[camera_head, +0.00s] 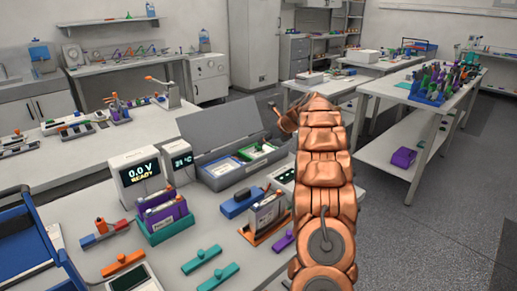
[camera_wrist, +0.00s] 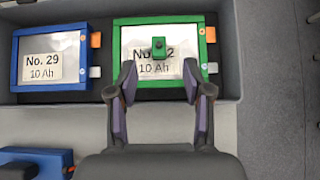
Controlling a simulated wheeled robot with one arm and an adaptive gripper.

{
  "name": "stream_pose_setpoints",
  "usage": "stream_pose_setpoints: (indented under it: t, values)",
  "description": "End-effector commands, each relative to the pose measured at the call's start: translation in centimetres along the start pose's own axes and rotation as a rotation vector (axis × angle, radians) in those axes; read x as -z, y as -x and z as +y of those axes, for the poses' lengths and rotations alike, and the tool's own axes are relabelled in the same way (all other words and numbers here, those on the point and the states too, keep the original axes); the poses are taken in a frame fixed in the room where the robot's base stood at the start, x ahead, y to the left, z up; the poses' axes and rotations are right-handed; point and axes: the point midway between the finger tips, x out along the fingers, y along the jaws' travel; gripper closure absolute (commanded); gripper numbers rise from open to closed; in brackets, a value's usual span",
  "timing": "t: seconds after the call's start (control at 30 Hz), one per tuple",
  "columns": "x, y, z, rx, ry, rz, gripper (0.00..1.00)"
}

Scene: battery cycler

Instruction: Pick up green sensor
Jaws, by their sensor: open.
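A small dark green block (camera_wrist: 158,47), which looks like the green sensor, sits on top of a green-framed pouch cell (camera_wrist: 132,40) in the wrist view. The cell's label reads "10 Ah", and the block covers part of its number. My gripper (camera_wrist: 159,76) is open and empty, its two fingers reaching toward the cell's near edge, with the block between and just beyond the tips. The green-framed cell (camera_head: 269,149) lies in an open grey case (camera_head: 215,137) in the head view. My gripper's fingers cannot be made out there.
A blue-framed cell (camera_wrist: 52,85) marked No. 29 lies left of the green one in the case. A blue block (camera_wrist: 38,157) is at the lower left. A display box (camera_head: 139,175) reads "0.0 V READY". Teal pieces (camera_head: 217,277) lie on the front bench. The case walls bound the cells.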

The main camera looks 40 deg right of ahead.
Motion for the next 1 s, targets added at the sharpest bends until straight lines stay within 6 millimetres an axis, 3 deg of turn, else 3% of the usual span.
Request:
stream_pose_setpoints:
  t: [0.73,1.0]
  values:
    - [-0.2,-5.6,0.1,0.001,0.002,0.001,0.50]
    - [-0.2,-6.2,0.2,0.000,0.002,0.000,0.50]
